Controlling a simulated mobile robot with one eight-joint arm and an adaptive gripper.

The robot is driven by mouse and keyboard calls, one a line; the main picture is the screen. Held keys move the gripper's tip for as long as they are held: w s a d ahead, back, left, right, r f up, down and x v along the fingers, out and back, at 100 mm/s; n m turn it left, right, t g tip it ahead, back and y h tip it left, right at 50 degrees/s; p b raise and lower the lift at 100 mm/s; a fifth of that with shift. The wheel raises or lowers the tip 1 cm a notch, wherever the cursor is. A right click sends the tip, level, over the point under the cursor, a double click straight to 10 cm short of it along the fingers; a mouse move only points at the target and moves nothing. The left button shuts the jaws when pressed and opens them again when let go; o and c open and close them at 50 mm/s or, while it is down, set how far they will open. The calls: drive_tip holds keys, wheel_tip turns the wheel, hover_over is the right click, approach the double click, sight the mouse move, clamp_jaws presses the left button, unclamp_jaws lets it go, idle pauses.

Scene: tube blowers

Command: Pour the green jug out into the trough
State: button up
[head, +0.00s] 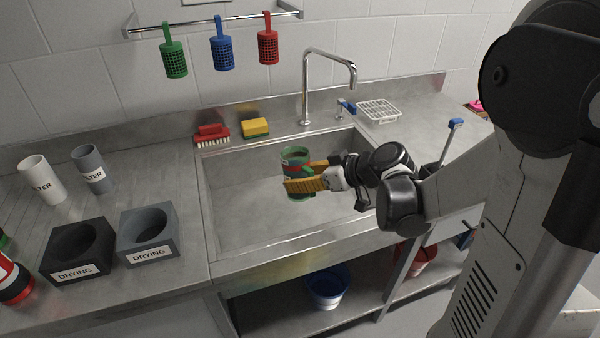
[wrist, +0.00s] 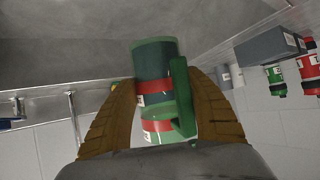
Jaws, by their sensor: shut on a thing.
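The green jug (head: 294,155) has a red band and a green handle. My gripper (head: 303,174) is shut on it, its two orange-brown fingers either side of the body. The jug is held over the steel trough (head: 245,215), inside its outline; it looks roughly upright in the head view. In the wrist view the jug (wrist: 153,62) sits between the fingers (wrist: 160,105), its handle toward the right. No liquid is seen leaving it. Its contents are hidden, and the trough floor in view looks bare.
A tap (head: 330,55) stands behind the trough. A red brush (head: 212,133) and yellow sponge (head: 255,127) lie on the back ledge. Two drying blocks (head: 78,250) (head: 148,232) and two filter tubes (head: 42,180) (head: 92,168) stand at left. Baskets hang from a rail (head: 215,22).

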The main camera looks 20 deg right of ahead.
drive_tip(key=shift+s+d+r+m+g+h+p, duration=0.15)
drive_tip(key=shift+s+r+g+h+p, duration=0.15)
drive_tip(key=shift+g+p, duration=0.65)
drive_tip(key=shift+s+r+m+g+h+p, duration=0.2)
drive_tip(key=shift+g+p, duration=0.25)
drive_tip(key=shift+p, duration=0.85)
drive_tip(key=shift+s+g+p, duration=0.15)
drive_tip(key=shift+g+p, duration=0.25)
drive_tip(key=shift+p, duration=0.05)
drive_tip(key=shift+s+g+h+p, duration=0.15)
drive_tip(key=shift+g+h+p, duration=0.15)
drive_tip(key=shift+g+p, duration=0.35)
drive_tip(key=m+g, duration=0.1)
drive_tip(key=g, duration=0.1)
drive_tip(key=shift+s+g+h+p, duration=0.1)
drive_tip(key=shift+g+h+p, duration=0.25)
drive_tip(key=shift+h+p, duration=0.05)
drive_tip(key=shift+f+g, duration=0.4)
drive_tip(key=shift+g, duration=0.5)
drive_tip(key=shift+d, duration=0.1)
idle(1.9)
